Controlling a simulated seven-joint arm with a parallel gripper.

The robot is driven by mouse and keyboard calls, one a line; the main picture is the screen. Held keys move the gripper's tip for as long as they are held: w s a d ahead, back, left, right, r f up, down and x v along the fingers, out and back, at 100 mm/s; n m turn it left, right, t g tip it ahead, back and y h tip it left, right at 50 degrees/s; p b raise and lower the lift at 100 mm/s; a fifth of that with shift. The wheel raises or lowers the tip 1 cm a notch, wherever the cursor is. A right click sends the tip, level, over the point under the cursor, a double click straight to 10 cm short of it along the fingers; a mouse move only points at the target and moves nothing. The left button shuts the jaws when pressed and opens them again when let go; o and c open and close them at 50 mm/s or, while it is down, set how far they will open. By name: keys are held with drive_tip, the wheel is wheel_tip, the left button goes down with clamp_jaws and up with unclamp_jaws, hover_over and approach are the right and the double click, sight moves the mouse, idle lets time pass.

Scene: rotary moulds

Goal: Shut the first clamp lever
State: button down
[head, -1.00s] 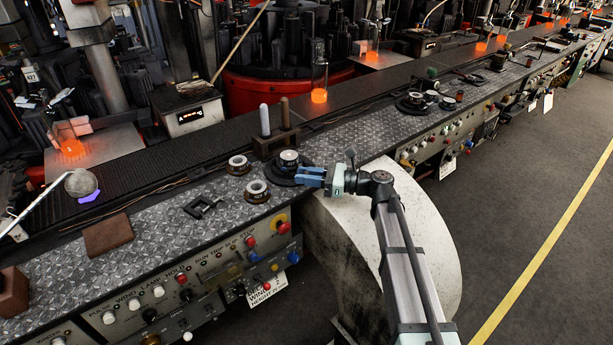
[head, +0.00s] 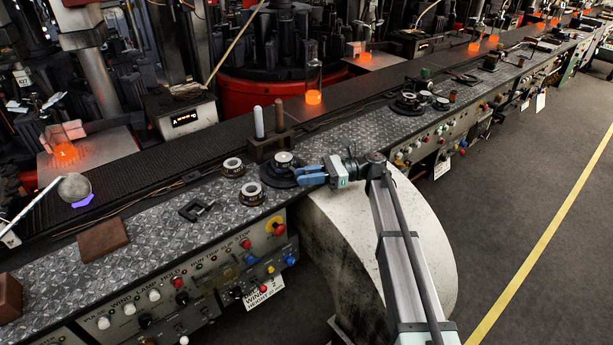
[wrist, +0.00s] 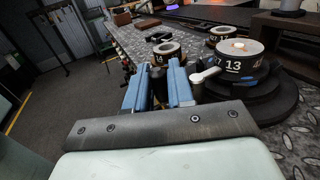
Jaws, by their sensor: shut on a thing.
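The round clamp fixture sits on the metal bench, a black stepped base (head: 271,177) carrying a numbered ring mould (head: 284,160). In the wrist view the mould (wrist: 234,66) is marked 13, on its base (wrist: 279,99). A short grey lever with a rounded end (wrist: 205,75) shows at the fixture's near left side, just right of my fingers. My gripper (head: 302,175) is at the fixture's right edge. In the wrist view its blue fingers (wrist: 160,90) are close together on a dark part, taken as the clamp lever; the fingers mostly hide it.
Two loose ring moulds (head: 233,167) (head: 249,194) stand left of the fixture. A brown stand with two upright pegs (head: 270,146) is just behind. A black C-shaped piece (head: 197,208) and a brown block (head: 103,239) lie further left. Control panels line the bench front.

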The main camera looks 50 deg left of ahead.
drive_tip(key=c, duration=1.1)
unclamp_jaws()
drive_tip(key=shift+c, duration=0.2)
drive_tip(key=shift+w, duration=0.15)
drive_tip(key=v, duration=1.3)
drive_tip(key=shift+w+d, duration=0.25)
drive_tip(key=shift+w, duration=0.05)
